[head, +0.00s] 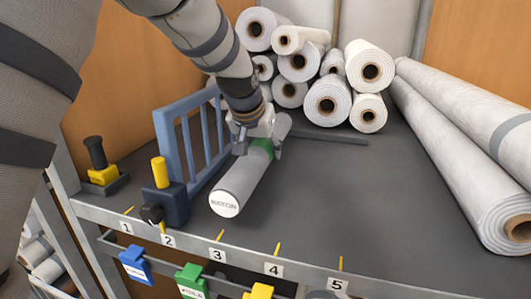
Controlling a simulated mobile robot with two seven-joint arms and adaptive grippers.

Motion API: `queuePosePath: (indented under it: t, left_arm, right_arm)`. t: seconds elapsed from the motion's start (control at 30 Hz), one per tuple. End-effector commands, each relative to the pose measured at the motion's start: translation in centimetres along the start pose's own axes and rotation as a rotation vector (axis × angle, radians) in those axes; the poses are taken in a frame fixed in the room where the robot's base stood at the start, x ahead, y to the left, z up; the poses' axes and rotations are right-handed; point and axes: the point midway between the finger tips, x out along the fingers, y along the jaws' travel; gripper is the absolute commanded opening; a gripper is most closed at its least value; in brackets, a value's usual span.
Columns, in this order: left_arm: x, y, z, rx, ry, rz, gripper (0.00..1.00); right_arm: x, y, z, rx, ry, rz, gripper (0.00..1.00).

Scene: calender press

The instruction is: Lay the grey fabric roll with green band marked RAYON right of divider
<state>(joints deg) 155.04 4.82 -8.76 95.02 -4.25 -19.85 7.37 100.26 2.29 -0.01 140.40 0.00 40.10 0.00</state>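The grey fabric roll (242,182) has a green band and a white end face with a label, too small to read surely. It lies lengthwise, pointing toward the table's front edge, right of the blue barred divider (197,140). My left gripper (261,147) comes down from above, its fingers on both sides of the roll at the green band, shut on it. I cannot tell whether the roll touches the table or is slightly above it. The gripper and wrist hide part of the roll's far half. My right gripper is not in view.
White rolls (327,103) are stacked at the back. Long pale rolls (450,150) lie along the right. A dark flat bar (345,139) lies behind the grey roll. Numbered labels and yellow marks line the front rail (250,262). The dark table (350,200) is clear right of the roll.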

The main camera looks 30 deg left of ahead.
Motion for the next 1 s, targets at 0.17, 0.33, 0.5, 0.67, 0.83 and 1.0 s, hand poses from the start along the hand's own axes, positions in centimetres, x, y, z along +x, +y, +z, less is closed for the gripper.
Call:
queuePosePath:
  t: [0.17,0.33,0.5,0.67,0.83,1.0]
  left_arm:
    - [1.9,-0.2,1.1,-0.001,-0.003,-0.001,0.06]
    - [1.9,-0.2,1.1,-0.001,-0.001,-0.001,0.06]
    - [2.1,-0.2,1.3,-0.001,-0.005,-0.001,0.60]
    - [2.1,-0.2,1.3,-0.001,-0.004,-0.001,0.69]
    - [2.0,-0.2,1.2,0.000,-0.004,-0.001,0.69]
    - [0.1,0.0,0.1,0.001,0.001,0.000,0.69]
  right_arm:
    - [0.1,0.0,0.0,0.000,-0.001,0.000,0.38]
    - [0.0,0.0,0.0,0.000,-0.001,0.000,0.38]
    - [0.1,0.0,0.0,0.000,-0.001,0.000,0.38]
    - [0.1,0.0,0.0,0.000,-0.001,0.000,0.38]
    - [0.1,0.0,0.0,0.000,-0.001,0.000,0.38]
    - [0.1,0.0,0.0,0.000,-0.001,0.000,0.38]
